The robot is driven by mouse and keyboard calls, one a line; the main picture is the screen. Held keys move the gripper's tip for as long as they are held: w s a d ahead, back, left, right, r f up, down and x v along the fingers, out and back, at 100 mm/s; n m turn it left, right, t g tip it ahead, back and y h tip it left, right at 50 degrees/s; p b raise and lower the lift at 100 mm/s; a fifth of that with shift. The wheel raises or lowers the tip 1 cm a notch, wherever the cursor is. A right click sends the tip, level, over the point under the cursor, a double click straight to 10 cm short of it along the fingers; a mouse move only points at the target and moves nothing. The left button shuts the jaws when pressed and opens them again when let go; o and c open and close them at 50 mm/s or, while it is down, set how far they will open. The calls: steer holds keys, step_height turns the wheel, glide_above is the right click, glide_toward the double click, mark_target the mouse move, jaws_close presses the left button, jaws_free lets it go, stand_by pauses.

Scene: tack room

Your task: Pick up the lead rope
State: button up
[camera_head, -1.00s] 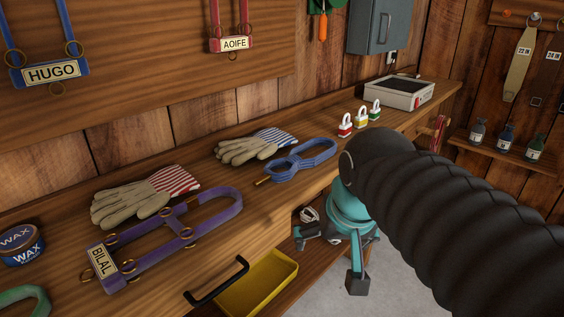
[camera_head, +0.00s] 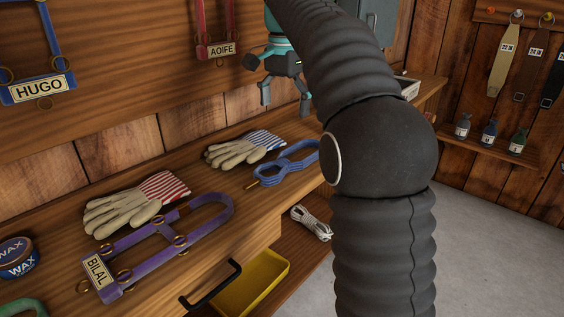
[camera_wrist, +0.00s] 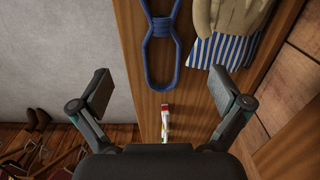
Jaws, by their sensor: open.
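A blue rope (camera_head: 286,167) lies on the wooden bench, wound in a figure eight with a brass clip at its left end. It also shows in the wrist view (camera_wrist: 160,27), at the top middle, ahead of my fingers. My gripper (camera_head: 285,100) is open and empty, raised above the back of the bench. In the wrist view its fingers (camera_wrist: 160,90) are spread wide with nothing between them. A second, white coiled rope (camera_head: 311,223) lies on the lower shelf under the bench.
Striped gloves (camera_head: 243,149) lie close behind the blue rope; another pair (camera_head: 135,204) and the purple BILAL halter (camera_head: 206,220) lie left. A yellow tray (camera_head: 262,283) sits below the bench. Halters hang on the wall board.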

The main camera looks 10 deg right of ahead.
mark_target(284, 161)
steer(key=f+b, duration=0.1)
steer(key=f, duration=0.3)
steer(key=f+b, duration=0.1)
steer(key=f, duration=0.4)
steer(key=f+b, duration=0.1)
steer(key=f, duration=0.3)
steer(key=shift+w+d+f+b, duration=0.1)
steer(key=shift+w+f+b, duration=0.2)
steer(key=shift+f+b, duration=0.1)
steer(key=shift+r, duration=0.1)
steer(key=c, duration=1.4)
steer(key=shift+r, duration=0.1)
